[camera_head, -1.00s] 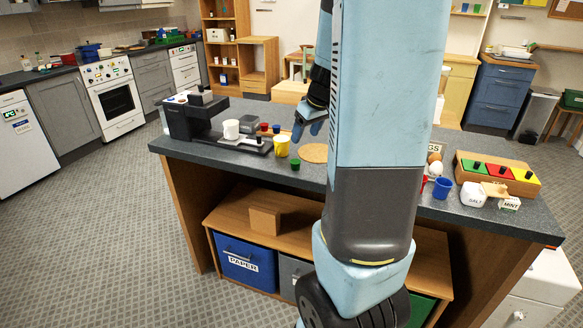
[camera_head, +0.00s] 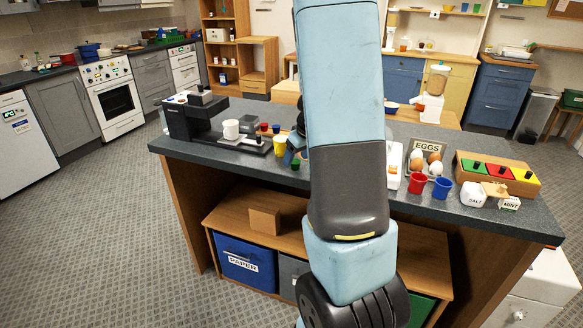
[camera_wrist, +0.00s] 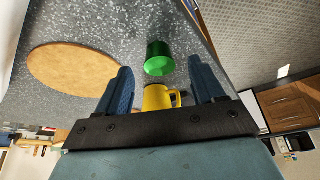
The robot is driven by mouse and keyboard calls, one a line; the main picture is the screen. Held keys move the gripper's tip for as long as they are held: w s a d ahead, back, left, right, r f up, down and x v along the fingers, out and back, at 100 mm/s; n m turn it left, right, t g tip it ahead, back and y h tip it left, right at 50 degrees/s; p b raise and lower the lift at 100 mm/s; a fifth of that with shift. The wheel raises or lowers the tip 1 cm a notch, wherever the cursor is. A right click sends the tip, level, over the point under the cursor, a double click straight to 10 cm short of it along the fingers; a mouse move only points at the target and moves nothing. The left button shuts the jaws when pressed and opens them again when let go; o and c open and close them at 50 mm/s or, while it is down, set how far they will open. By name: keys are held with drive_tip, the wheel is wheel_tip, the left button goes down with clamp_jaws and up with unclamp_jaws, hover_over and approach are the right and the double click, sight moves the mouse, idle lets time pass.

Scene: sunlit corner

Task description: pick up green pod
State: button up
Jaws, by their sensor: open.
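The green pod (camera_wrist: 159,58) is a small cup shape on the grey counter (camera_wrist: 120,22). In the wrist view it lies ahead of my gripper (camera_wrist: 160,80), roughly centred between the two blue fingers and beyond their tips. My gripper is open, with nothing held. A yellow mug (camera_wrist: 157,97) shows between the fingers, nearer the palm. In the head view the green pod (camera_head: 295,164) is partly visible beside my arm, near the yellow mug (camera_head: 280,145). My gripper is mostly hidden behind my arm there.
A black coffee machine (camera_head: 195,118) with a white mug (camera_head: 231,129) stands left of the pod. A round cork mat (camera_wrist: 80,70) lies left in the wrist view. Red cup (camera_head: 417,183), blue cup (camera_head: 442,187) and eggs (camera_head: 434,160) stand right of my arm.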

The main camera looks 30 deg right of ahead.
drive_tip(key=shift+x, duration=0.75)
drive_tip(key=shift+c, duration=0.5)
drive_tip(key=c, duration=1)
